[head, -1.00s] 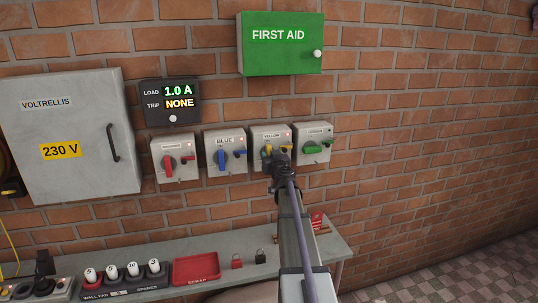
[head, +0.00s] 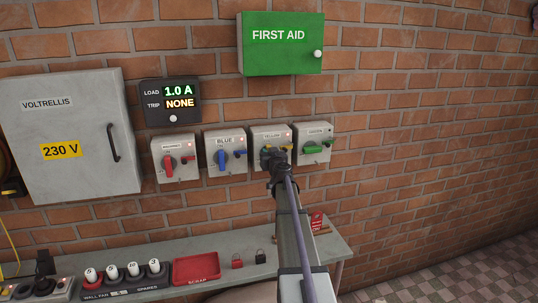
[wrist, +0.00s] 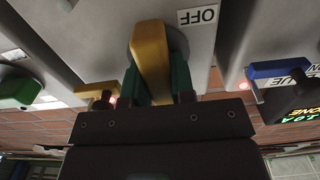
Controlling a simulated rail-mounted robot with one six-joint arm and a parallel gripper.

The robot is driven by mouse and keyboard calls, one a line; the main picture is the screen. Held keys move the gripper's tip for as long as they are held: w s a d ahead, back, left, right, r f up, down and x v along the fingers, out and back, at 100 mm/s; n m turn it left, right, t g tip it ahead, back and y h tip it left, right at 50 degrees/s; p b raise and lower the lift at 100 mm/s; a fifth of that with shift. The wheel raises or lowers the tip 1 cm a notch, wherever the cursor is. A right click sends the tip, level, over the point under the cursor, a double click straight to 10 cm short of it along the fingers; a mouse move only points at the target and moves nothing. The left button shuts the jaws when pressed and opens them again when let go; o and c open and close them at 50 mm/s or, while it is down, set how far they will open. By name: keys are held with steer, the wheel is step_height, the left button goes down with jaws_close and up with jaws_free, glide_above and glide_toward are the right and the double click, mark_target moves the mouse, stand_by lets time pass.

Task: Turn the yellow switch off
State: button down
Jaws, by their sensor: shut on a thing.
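The yellow switch box (head: 284,131) hangs on the brick wall, third in a row of boxes. Its yellow handle (wrist: 153,60) shows large in the wrist view, between the two green-padded fingers of my gripper (wrist: 157,88). My gripper (head: 270,156) is shut on the handle in front of the box and hides most of it in the head view. An OFF label (wrist: 198,16) is beside the handle's round base, upside down in the wrist view. A smaller yellow lever (wrist: 97,90) sits at the box's side. A small red light shows near it.
The green switch (head: 313,148) is close on the right, the blue switch (head: 222,158) on the left, the red switch (head: 170,166) farther left. A load display (head: 171,102) reads 1.0 A, trip NONE. Below is a bench (head: 225,245) with a red scrap tray (head: 196,270) and padlocks.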

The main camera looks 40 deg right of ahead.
steer(key=shift+m, duration=0.4)
steer(key=m, duration=0.3)
steer(key=shift+s+d+m, duration=0.1)
steer(key=shift+d+m, duration=0.05)
steer(key=shift+m, duration=0.25)
steer(key=m, duration=0.4)
steer(key=shift+d+f, duration=0.15)
steer(key=m, duration=0.5)
steer(key=shift+f+b, duration=0.15)
steer(key=shift+b, duration=0.15)
steer(key=m, duration=0.4)
steer(key=shift+s+f, duration=0.1)
steer(key=shift+m, duration=0.3)
steer(key=c, duration=1)
jaws_free()
steer(key=shift+d, duration=0.1)
steer(key=shift+o, duration=0.2)
